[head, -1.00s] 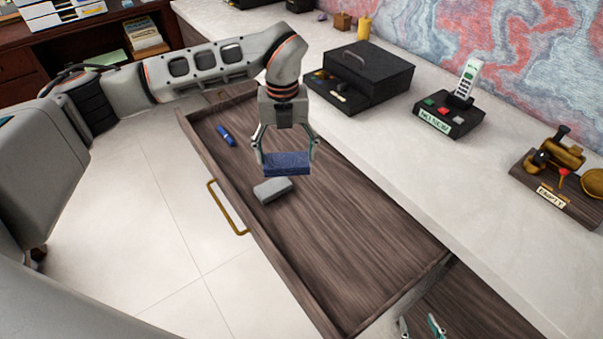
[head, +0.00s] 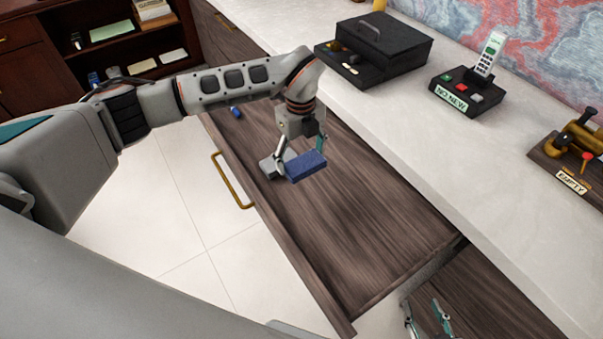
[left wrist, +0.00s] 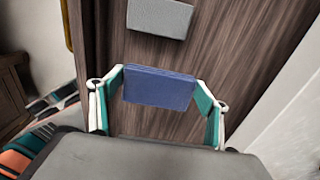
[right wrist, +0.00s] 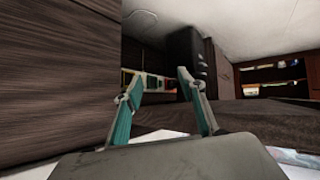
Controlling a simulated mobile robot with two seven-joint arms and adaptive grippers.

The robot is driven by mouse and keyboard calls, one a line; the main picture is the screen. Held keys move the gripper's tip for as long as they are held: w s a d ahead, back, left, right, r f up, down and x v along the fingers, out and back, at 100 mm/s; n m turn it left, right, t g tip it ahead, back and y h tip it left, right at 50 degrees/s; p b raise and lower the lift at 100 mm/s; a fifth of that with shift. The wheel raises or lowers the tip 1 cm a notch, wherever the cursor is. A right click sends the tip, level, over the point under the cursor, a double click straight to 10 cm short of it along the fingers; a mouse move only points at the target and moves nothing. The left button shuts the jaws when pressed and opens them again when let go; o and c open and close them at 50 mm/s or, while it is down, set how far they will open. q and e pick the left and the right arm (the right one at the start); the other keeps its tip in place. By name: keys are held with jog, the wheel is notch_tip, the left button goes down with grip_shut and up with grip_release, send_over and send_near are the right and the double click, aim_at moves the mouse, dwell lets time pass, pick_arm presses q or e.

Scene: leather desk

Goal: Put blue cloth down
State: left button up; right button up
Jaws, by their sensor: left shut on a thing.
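The blue cloth (head: 306,166) is a folded block held between the fingers of my left gripper (head: 301,150), over the open wooden drawer (head: 350,220). In the left wrist view the blue cloth (left wrist: 160,88) sits between both fingertips, with wood behind it. I cannot tell whether it touches the drawer floor. A grey folded cloth (head: 279,163) lies in the drawer beside it, partly behind the gripper; it also shows in the left wrist view (left wrist: 160,17). My right gripper (head: 428,318) is low at the bottom edge; its fingers stand apart and empty in the right wrist view (right wrist: 160,95).
A small blue object (head: 235,112) lies at the drawer's far end. The drawer has a brass handle (head: 232,180). On the pale counter stand a black box (head: 375,50), a phone stand (head: 470,95) and a brass item on a stand (head: 575,150). The drawer's near half is clear.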

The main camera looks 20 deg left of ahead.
aim_at(301, 158)
pick_arm(q)
jog(key=shift+f+b, duration=0.55)
jog(key=shift+f, duration=3.25)
jog(key=shift+f, duration=0.1)
jog(key=o, duration=1)
notch_tip(301, 158, up, 12)
jog(key=shift+r+p, duration=0.1)
jog(key=shift+p, duration=0.9)
